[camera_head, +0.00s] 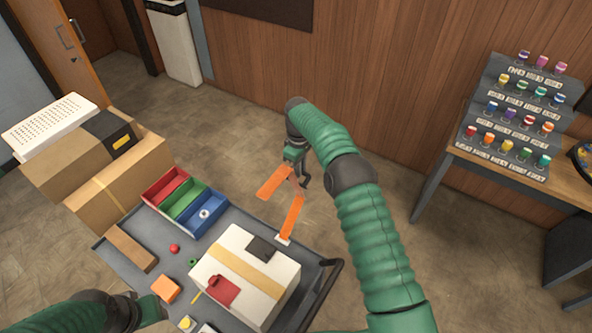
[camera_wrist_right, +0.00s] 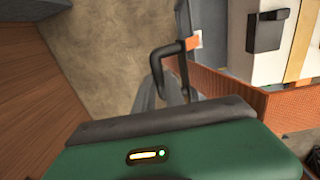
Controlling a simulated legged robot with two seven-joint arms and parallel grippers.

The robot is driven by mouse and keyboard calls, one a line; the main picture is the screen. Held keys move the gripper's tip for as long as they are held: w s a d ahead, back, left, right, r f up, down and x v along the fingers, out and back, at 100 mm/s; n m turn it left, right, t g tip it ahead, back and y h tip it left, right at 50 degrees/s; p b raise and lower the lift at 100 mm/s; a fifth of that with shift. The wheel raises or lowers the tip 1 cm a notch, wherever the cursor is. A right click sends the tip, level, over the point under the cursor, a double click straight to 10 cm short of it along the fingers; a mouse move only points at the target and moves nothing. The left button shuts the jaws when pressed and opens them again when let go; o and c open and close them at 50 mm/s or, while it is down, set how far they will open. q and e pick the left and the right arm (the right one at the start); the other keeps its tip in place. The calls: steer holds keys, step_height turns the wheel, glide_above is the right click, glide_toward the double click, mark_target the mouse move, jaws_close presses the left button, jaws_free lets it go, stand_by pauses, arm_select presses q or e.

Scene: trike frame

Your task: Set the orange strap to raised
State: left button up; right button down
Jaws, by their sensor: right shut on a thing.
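The orange strap (camera_head: 291,217) rises from a small white patch at the right edge of the grey cart. It stands up to my right gripper (camera_head: 299,178), where it bends, and a loose end hangs out to the left. My right gripper is shut on the strap, above and beyond the cart's edge. In the right wrist view the strap (camera_wrist_right: 235,82) runs from near the jaws toward the right, partly hidden by the gripper body. My left gripper (camera_head: 153,309) is low at the bottom left by the cart; its fingers are not clear.
The cart (camera_head: 228,222) carries a white taped carton (camera_head: 225,252), a tray with red, green and blue sections (camera_head: 185,207), a brown block (camera_head: 131,249) and an orange block (camera_head: 165,290). A dark handle (camera_head: 334,266) curves at its right. Cardboard boxes (camera_head: 118,183) stand left.

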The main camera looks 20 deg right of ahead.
steer(key=shift+w+d+f, duration=0.25)
steer(key=shift+d, duration=0.4)
steer(key=c, duration=1.4)
jaws_free()
steer(key=shift+a+r, duration=0.1)
steer(key=shift+a, duration=0.05)
steer(key=shift+c, duration=0.2)
arm_select(q)
steer(key=shift+d, duration=0.25)
arm_select(e)
steer(key=shift+o, duration=0.2)
steer(key=shift+s+a+r, duration=0.1)
steer(key=shift+a+r, duration=0.05)
steer(key=shift+a, duration=0.1)
arm_select(q)
steer(key=shift+w, duration=0.1)
